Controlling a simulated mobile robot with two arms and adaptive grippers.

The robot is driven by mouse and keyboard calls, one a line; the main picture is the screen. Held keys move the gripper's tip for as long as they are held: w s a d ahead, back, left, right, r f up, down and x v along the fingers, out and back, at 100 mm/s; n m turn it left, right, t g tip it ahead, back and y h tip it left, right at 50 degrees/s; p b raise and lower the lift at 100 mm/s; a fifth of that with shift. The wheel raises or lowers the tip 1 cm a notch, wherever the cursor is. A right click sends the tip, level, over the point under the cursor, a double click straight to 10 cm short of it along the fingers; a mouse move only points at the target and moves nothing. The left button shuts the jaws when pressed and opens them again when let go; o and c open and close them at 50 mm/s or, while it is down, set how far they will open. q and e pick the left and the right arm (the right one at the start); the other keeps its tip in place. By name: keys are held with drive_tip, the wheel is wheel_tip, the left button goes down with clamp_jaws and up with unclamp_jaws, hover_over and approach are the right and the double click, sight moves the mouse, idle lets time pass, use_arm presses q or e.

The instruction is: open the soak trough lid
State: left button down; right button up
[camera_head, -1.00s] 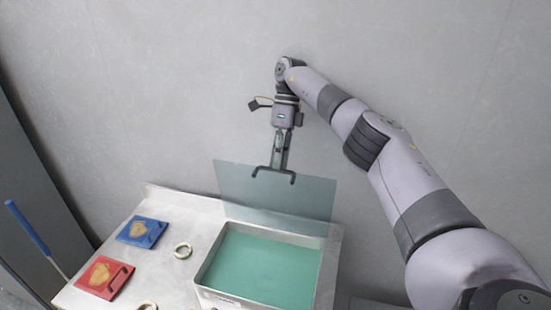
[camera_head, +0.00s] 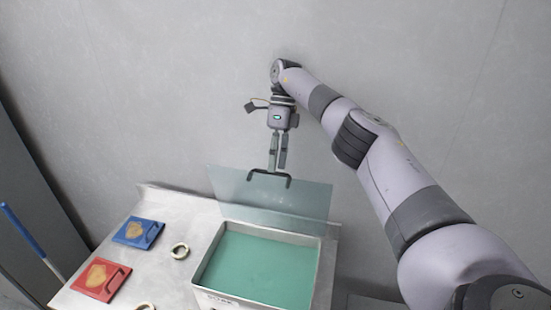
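The soak trough (camera_head: 208,267) is a metal basin filled with green liquid, at the front right of the steel table. Its lid (camera_head: 305,199) is a grey, see-through panel standing steeply raised along the trough's back edge, so the trough's top is uncovered. A dark bar handle (camera_head: 253,174) sits at the lid's upper edge. My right gripper (camera_head: 277,167) points down at this handle, its fingertips at or just in front of the bar. A narrow gap shows between the fingers; whether they grip the bar is unclear. My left gripper is out of view.
A blue tile (camera_head: 139,232) and a red tile (camera_head: 101,279) lie on the table (camera_head: 185,208) at the left. A pale ring (camera_head: 180,251) lies between them and the trough, with another ring at the bottom edge. A blue-handled tool (camera_head: 24,228) leans at far left.

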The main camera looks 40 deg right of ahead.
drive_tip(key=shift+o, duration=0.6)
drive_tip(key=shift+d+f, duration=0.2)
drive_tip(key=shift+f, duration=0.55)
drive_tip(key=shift+r, duration=0.1)
wheel_tip(320, 180, up, 11)
drive_tip(key=shift+a, duration=0.15)
drive_tip(key=shift+w, duration=0.1)
